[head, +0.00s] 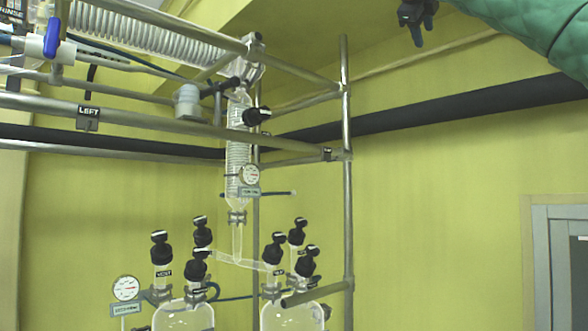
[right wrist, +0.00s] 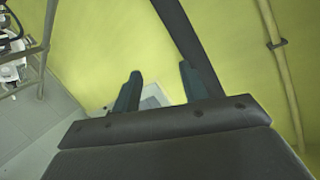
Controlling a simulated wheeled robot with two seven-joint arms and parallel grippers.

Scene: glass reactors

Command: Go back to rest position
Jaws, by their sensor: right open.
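My right gripper (head: 419,30) shows at the top right of the head view, below the end of my green-sleeved arm. It is raised high in front of the yellow wall, to the right of the pipe frame and apart from it. In the right wrist view its two fingers (right wrist: 157,92) stand apart with nothing between them. Only wall and a pale panel show behind them. My left gripper is in neither view.
Two glass reactors (head: 184,318) with black-capped valves stand low in the middle. A metal pipe frame (head: 347,200) and a glass condenser (head: 238,150) rise above them. A dark pipe (head: 450,119) runs along the wall. A grey door frame (head: 541,260) is at right.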

